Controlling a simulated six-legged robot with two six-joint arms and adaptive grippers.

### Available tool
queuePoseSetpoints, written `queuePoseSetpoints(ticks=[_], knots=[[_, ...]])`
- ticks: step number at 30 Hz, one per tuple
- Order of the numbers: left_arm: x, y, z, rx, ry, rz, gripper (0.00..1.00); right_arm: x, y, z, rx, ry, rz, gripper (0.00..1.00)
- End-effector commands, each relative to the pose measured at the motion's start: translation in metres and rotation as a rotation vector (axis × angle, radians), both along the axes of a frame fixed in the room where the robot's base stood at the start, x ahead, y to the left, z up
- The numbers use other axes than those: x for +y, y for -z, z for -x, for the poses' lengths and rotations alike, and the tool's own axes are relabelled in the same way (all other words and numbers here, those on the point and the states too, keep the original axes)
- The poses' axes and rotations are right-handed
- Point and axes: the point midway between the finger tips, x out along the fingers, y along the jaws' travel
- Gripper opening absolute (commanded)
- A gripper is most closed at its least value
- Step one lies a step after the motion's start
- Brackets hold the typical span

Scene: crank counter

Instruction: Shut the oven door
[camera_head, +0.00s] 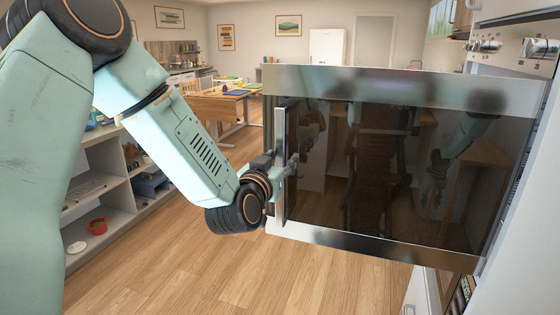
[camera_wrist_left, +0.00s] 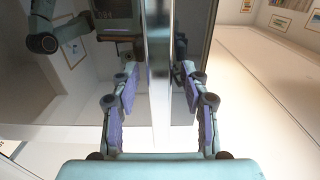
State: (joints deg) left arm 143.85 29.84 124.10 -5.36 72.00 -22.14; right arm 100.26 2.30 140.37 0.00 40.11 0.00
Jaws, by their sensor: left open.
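The oven door (camera_head: 400,165) stands wide open, swung out from the oven at the right. It has dark reflective glass and a metal frame. Its vertical bar handle (camera_head: 280,165) is on the free left edge. My left gripper (camera_head: 277,166) is at this handle. In the left wrist view the handle (camera_wrist_left: 158,70) runs between the two open fingers of my left gripper (camera_wrist_left: 160,95), with gaps on both sides. The dark door glass (camera_wrist_left: 90,95) lies behind it and mirrors parts of me. My right gripper is not in view.
The oven front with knobs (camera_head: 485,46) is at the right. A low shelf unit (camera_head: 120,195) with a red pot (camera_head: 98,226) stands at the left. A wooden table (camera_head: 215,105) is farther back. The wooden floor (camera_head: 230,275) before the door is clear.

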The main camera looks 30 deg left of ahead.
Motion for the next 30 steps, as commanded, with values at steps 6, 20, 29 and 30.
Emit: queuePoseSetpoints(ticks=[6,20,29,30], knots=[[0.0001,-0.0001,0.0001,0.0,0.0,0.0,0.33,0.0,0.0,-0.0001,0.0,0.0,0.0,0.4],[0.0001,-0.0003,0.0002,-0.001,0.0,0.0,0.0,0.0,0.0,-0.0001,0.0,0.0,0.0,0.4],[0.0001,-0.0005,0.0001,-0.001,0.0,0.0,0.0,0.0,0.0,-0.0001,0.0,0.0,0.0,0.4],[0.0002,-0.0005,0.0001,-0.001,-0.001,0.0,0.0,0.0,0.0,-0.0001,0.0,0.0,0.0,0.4]])
